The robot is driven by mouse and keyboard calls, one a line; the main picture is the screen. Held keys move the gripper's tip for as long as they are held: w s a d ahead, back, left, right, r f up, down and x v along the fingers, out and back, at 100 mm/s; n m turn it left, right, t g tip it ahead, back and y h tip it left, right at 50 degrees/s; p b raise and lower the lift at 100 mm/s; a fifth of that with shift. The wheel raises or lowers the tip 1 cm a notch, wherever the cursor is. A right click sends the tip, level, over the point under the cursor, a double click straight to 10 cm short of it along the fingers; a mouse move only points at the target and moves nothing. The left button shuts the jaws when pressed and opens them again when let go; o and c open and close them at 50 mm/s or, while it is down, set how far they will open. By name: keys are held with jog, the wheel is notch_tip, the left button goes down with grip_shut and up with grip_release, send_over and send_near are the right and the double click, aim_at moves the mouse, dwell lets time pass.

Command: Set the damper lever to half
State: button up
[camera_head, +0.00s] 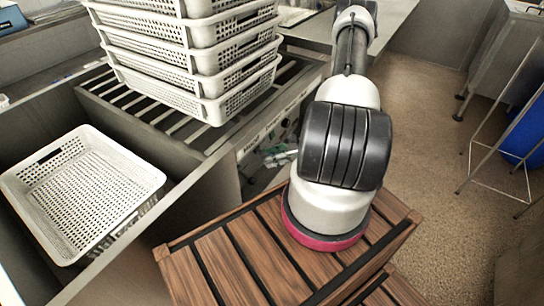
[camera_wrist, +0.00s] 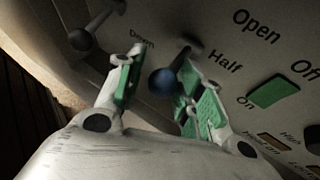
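A lever with a dark blue ball knob (camera_wrist: 163,82) sticks out of a grey panel in the wrist view, its stem base lying between the printed words "Down" and "Half". My gripper (camera_wrist: 160,64) is open, with one green-padded finger on each side of this lever. The left finger is apart from the knob; the right finger is close to the stem, and I cannot tell if it touches. In the head view my gripper (camera_head: 280,155) is small, low at the panel beside the slatted rack, and the lever cannot be made out there.
A second lever with a dark knob (camera_wrist: 80,40) stands at the upper left of the panel. A green switch (camera_wrist: 273,92) is at the right. Stacked baskets (camera_head: 205,60) stand on the rack; another basket (camera_head: 85,190) sits in the left basin. Brown floor is open at right.

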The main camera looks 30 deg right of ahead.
jog(key=shift+o, duration=0.7)
jog(key=shift+s+a, duration=0.1)
jog(key=shift+d+r, duration=0.1)
jog(key=shift+d, duration=0.2)
jog(key=v, duration=1.1)
jog(key=shift+s, duration=0.2)
jog(key=shift+d+r, duration=0.1)
jog(key=shift+r, duration=0.05)
